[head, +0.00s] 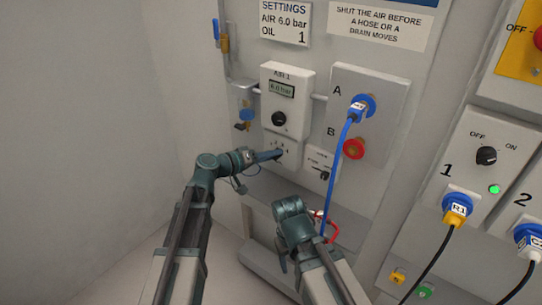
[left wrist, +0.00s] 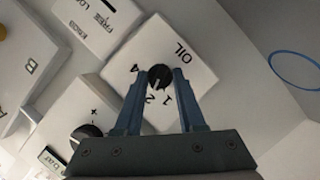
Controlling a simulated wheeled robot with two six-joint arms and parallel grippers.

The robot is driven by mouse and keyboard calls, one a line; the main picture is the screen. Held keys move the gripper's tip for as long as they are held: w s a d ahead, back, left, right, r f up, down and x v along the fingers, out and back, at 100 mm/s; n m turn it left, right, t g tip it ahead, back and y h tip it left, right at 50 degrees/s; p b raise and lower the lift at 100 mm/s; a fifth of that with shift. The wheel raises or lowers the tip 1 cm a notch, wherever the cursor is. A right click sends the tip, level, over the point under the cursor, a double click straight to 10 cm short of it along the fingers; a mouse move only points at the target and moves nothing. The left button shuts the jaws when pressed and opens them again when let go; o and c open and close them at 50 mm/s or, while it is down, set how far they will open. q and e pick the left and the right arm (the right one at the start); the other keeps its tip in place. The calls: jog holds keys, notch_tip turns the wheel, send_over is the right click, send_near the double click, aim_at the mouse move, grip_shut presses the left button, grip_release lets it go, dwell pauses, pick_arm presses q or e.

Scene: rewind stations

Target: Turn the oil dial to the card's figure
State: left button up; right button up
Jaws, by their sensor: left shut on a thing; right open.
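The oil dial (left wrist: 159,76) is a black round knob on a white plate marked OIL, with figures 1, 2 and 4 readable around it. Its pale mark appears to face the 2, but it is small. My left gripper (left wrist: 161,82) is shut on this knob, one finger on each side. In the head view, my left gripper (head: 279,155) covers much of the oil plate (head: 292,146). The settings card (head: 285,22) reads AIR 6.0 bar, OIL 1. My right gripper (head: 283,258) is low in front of the station, empty, its fingers largely hidden by its arm.
The air unit (head: 287,85) with display and black knob sits just above the oil plate. A small lock switch (head: 323,174) is to the right. A blue hose (head: 340,165) hangs from port A, past red-capped port B (head: 353,149). A red loop (head: 329,226) lies near my right arm.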

pick_arm(q)
grip_shut()
jog(key=n+h+b, duration=0.1)
jog(key=n+b, duration=0.1)
jog(key=n+h+b, duration=0.1)
jog(key=n+b, duration=0.1)
jog(key=n+h+b, duration=0.1)
jog(key=n+b, duration=0.1)
jog(key=shift+a+f+t, duration=0.1)
jog(key=shift+f+t, duration=0.2)
jog(key=shift+f, duration=0.05)
jog(key=shift+n, duration=0.3)
dwell(0.4)
jog(key=o, duration=1)
grip_release()
jog(key=shift+o, duration=0.2)
